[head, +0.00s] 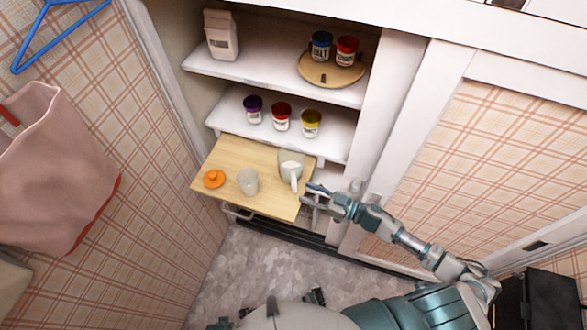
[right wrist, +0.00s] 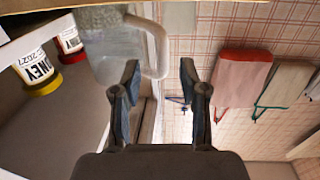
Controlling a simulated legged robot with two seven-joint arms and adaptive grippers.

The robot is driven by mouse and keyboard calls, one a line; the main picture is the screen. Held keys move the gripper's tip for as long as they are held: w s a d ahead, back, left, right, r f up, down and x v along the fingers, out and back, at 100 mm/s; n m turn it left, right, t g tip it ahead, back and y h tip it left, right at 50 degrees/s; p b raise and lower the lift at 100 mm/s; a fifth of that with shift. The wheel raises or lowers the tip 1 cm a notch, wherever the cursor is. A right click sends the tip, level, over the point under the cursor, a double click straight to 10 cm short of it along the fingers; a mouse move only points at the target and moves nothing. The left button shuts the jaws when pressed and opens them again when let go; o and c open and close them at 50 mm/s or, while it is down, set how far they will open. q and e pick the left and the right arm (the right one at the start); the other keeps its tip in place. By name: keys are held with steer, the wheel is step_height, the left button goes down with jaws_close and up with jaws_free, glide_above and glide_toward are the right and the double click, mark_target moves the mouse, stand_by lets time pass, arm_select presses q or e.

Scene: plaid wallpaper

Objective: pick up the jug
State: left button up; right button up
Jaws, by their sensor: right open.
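The clear jug (head: 291,163) with a white handle (head: 294,182) stands upright on a pulled-out wooden board, near its right side. In the right wrist view the jug (right wrist: 108,45) is at the top left, and its handle (right wrist: 158,45) curves down ahead of the fingers. My right gripper (head: 309,194) is just to the right of the jug, by the handle. The gap between the fingers and the handle is hard to judge. I cannot make out my left gripper.
The wooden board (head: 223,155) also holds a clear cup (head: 248,181) and an orange lid-like object (head: 213,179). Small jars (head: 281,117) stand on the shelf behind.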

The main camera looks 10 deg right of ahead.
mark_target(294, 187)
steer(key=x, duration=0.5)
steer(key=shift+a+r, duration=0.15)
steer(key=shift+a, duration=0.25)
steer(key=shift+d, duration=0.5)
jaws_close()
steer(key=shift+a+r, duration=0.2)
steer(key=shift+a, duration=0.15)
